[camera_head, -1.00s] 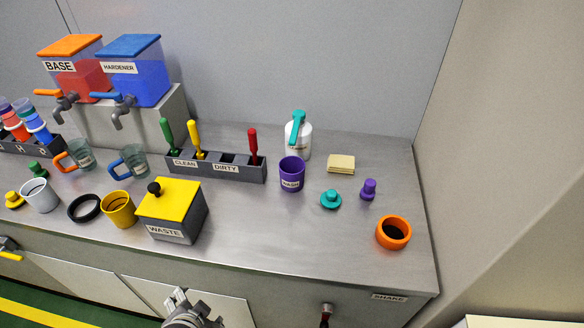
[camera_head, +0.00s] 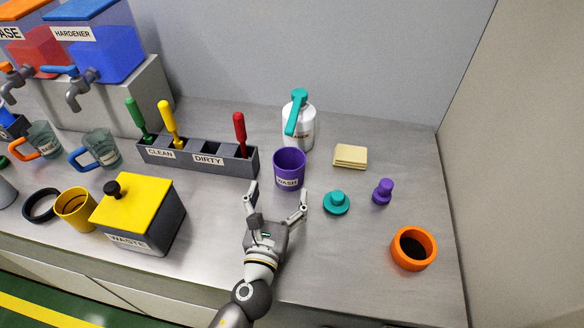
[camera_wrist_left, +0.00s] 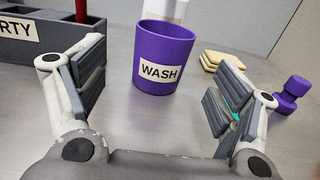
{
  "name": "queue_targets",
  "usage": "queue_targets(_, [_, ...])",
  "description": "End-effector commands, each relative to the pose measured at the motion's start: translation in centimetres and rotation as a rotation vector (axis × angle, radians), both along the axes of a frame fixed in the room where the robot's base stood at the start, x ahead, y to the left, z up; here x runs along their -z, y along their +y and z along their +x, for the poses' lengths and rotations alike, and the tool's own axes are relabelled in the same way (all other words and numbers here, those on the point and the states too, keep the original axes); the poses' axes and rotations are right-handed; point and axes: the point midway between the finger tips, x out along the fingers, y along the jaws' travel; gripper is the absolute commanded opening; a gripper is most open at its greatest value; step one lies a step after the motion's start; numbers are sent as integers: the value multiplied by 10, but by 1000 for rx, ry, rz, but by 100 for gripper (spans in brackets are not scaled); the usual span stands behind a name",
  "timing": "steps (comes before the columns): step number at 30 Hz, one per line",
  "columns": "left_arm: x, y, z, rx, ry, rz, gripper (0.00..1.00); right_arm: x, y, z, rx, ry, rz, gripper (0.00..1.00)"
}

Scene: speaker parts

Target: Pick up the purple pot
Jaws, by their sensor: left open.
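The purple pot (camera_head: 289,169) stands upright on the steel counter, with a white label reading WASH. My left gripper (camera_head: 278,197) is open and empty just in front of the pot, its fingers spread toward it. In the left wrist view the pot (camera_wrist_left: 162,58) stands ahead, centred between the two fingers (camera_wrist_left: 160,95) and beyond their tips. The fingers look apart from the pot. My right gripper is not in view.
A white bottle with a teal top (camera_head: 298,125) stands behind the pot. The CLEAN/DIRTY holder (camera_head: 200,160) is to its left. A teal knob (camera_head: 336,203), purple knob (camera_head: 382,191), yellow sponges (camera_head: 350,156) and orange ring (camera_head: 413,248) are right. The yellow-lidded WASTE box (camera_head: 140,215) is front left.

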Motion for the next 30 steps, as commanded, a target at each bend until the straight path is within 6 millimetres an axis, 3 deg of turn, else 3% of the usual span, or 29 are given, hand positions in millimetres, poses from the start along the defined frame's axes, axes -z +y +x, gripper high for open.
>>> queue_targets(6, [-4,-7,34,0,-4,0,86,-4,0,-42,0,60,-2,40])
queue_targets(10, [-3,-10,48,-2,-2,-2,86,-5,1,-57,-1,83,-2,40])
queue_targets(14, [-4,-12,56,-2,-2,-2,86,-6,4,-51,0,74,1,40])
queue_targets(21, [-7,-23,89,-3,-1,-3,86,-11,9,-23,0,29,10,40])
queue_targets(30, [-6,-25,102,-1,0,-3,86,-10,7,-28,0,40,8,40])
